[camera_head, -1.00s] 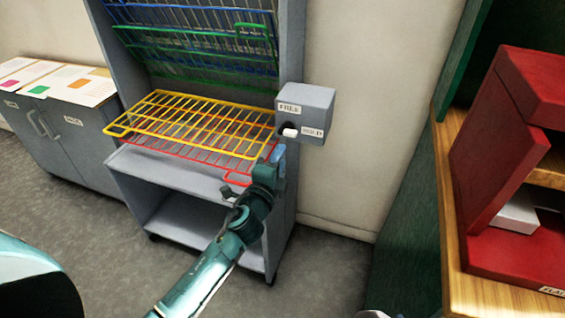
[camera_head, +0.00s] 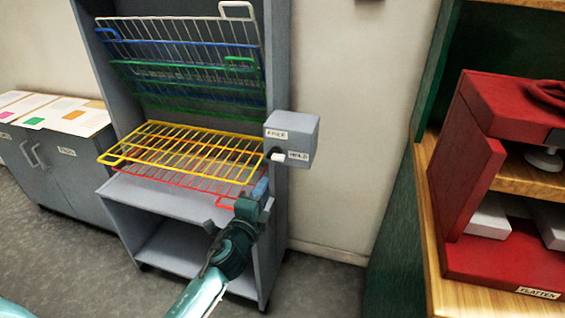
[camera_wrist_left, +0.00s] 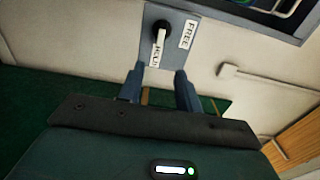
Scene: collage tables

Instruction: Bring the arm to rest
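My left gripper (camera_head: 243,200) is in front of the drying rack's lower right side, below a grey switch box (camera_head: 291,137). In the left wrist view its two blue fingers (camera_wrist_left: 159,80) are apart with nothing between them. The box has FREE and HOLD labels and a white lever (camera_head: 277,155). In the left wrist view the lever (camera_wrist_left: 159,42) points to the HOLD label, beyond the fingertips and apart from them. My right gripper is not in view.
The rack has a yellow shelf (camera_head: 185,150) and a red shelf (camera_head: 180,178) lying flat, with green, blue and white shelves tilted up above. A grey cabinet with papers (camera_head: 50,110) stands left. A red press (camera_head: 500,120) stands on a wooden surface at right.

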